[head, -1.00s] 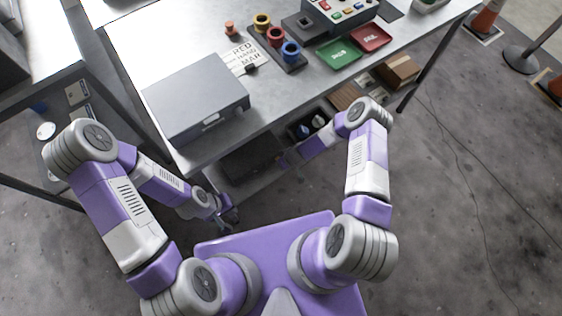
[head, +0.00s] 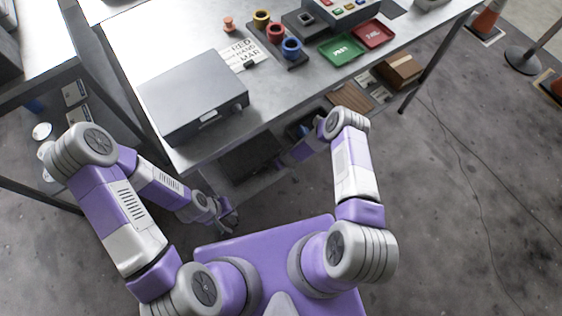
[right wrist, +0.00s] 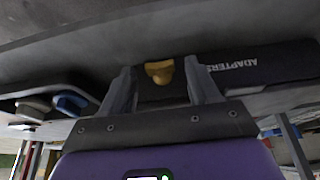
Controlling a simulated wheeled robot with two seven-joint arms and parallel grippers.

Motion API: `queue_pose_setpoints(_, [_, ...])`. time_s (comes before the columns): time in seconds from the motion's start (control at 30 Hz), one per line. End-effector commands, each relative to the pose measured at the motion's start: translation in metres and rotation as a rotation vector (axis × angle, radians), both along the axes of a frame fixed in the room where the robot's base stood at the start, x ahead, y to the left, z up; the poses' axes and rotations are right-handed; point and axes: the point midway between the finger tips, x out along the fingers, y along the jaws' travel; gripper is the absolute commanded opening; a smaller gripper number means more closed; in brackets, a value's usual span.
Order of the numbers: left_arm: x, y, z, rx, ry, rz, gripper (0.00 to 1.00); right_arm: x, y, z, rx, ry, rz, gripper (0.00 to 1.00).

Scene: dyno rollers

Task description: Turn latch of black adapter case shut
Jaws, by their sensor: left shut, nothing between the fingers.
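My left gripper (head: 230,222) is shut and empty, low in front of the table.
A large grey box (head: 193,95) sits on the table top (head: 135,52) above the case. A dark tray with blue and grey items (right wrist: 48,98) is left of the gripper in the right wrist view.

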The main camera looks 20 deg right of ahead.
Motion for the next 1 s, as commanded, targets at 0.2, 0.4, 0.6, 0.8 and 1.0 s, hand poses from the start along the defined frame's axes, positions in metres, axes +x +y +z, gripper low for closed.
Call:
queue_pose_setpoints(0.2, [0.0000, 0.0000, 0.0000, 0.000, 0.000, 0.000, 0.00, 0.0000, -0.0001, 0.0002, 0.000, 0.000, 0.000, 0.26])
queue_pose_setpoints(0.4, [0.0000, 0.0000, 0.0000, 0.000, 0.000, 0.000, 0.00, 0.0000, -0.0001, 0.0002, -0.001, 0.000, 0.000, 0.06])
queue_pose_setpoints(0.6, [0.0000, 0.0000, 0.0000, 0.000, 0.000, 0.000, 0.00, -0.0006, 0.0012, 0.0002, -0.029, -0.011, -0.001, 0.06])
queue_pose_setpoints(0.8, [0.0000, 0.0000, 0.0000, 0.000, 0.000, 0.000, 0.00, -0.0026, 0.0048, -0.0005, -0.123, -0.043, -0.002, 0.06])
queue_pose_setpoints(1.0, [0.0000, 0.0000, 0.0000, 0.000, 0.000, 0.000, 0.00, -0.0039, 0.0098, -0.0015, -0.267, -0.096, 0.002, 0.06])
